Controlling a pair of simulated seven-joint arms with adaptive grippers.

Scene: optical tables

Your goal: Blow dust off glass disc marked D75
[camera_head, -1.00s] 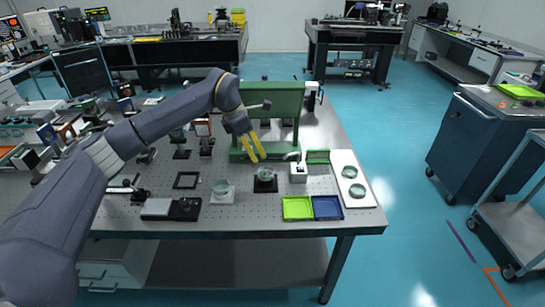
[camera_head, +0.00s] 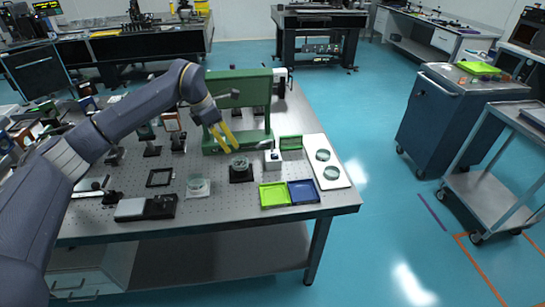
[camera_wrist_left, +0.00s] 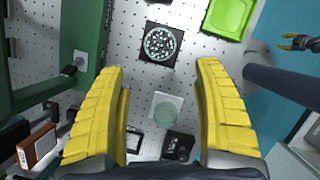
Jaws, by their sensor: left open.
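My left gripper (camera_head: 225,136), with yellow fingers, is open and empty above the table in front of a green frame. A round glass disc (camera_head: 240,164) on a black mount is just below its fingertips; in the left wrist view this disc (camera_wrist_left: 161,43) looks speckled. A clear disc (camera_head: 198,185) lies on a white plate; it also shows between the fingers in the left wrist view (camera_wrist_left: 165,114). Two more discs (camera_head: 322,155) (camera_head: 331,173) lie on a white board. No D75 mark is readable. My right gripper (camera_wrist_left: 292,42) shows small at the wrist view's right edge, its fingers apart.
The green frame (camera_head: 238,88) stands close behind the left gripper. A green tray (camera_head: 273,195) and a blue tray (camera_head: 303,192) sit at the table's front edge. A white block (camera_head: 273,160) stands right of the black mount. A black square frame (camera_head: 160,177) lies at left.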

